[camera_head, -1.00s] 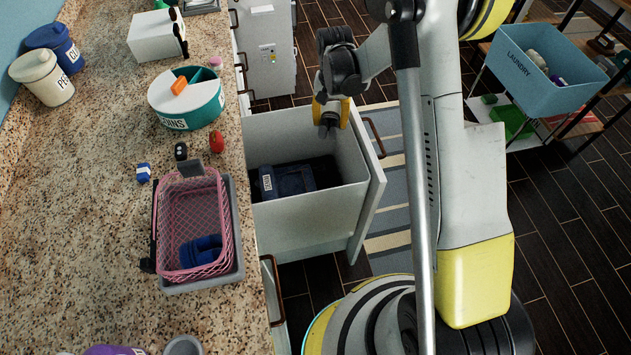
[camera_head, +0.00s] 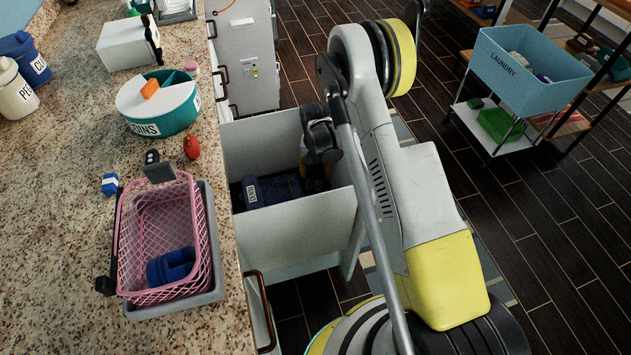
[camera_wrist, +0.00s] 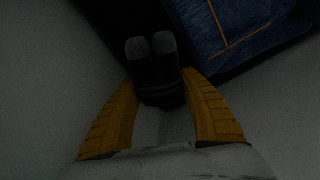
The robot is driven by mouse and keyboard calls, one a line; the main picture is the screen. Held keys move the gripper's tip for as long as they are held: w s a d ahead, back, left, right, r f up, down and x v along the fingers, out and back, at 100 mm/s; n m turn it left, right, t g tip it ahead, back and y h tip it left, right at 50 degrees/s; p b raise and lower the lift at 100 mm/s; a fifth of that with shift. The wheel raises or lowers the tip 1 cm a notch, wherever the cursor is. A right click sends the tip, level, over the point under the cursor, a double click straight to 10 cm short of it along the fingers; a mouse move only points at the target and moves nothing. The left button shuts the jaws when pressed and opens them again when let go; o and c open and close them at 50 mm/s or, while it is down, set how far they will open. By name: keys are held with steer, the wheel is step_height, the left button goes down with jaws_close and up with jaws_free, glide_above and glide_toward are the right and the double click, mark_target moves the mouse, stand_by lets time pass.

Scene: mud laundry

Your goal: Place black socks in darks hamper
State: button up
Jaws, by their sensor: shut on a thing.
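The black socks (camera_wrist: 154,68), with two grey ends, sit between the yellow fingers of my gripper (camera_wrist: 160,82) in the wrist view. My gripper is shut on them. In the head view my gripper (camera_head: 317,178) is down inside an open pull-out bin (camera_head: 295,235) at its right end, mostly hidden by my arm. The socks are hidden in that view. Folded dark blue denim (camera_head: 275,189) with a white tag lies in the bin, and its orange-stitched edge (camera_wrist: 235,30) is beside the socks in the wrist view. I cannot read a darks label on the bin.
A pink mesh basket (camera_head: 118,240) on a grey tray holds a blue cloth (camera_head: 171,266) on the granite counter. A round teal and white container (camera_head: 158,101) stands behind it. A blue laundry tub (camera_head: 530,80) on a white cart is at right. Dark floor is open at right.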

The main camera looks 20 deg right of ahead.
mark_target(316, 167)
steer(key=shift+f+b, duration=0.55)
steer(key=shift+f, duration=1.15)
steer(key=shift+f, duration=0.15)
steer(key=o, duration=0.9)
steer(key=shift+c, duration=0.2)
step_height(316, 167, up, 12)
steer(key=p, duration=0.4)
steer(key=shift+r+p, duration=0.2)
steer(key=shift+p, duration=0.1)
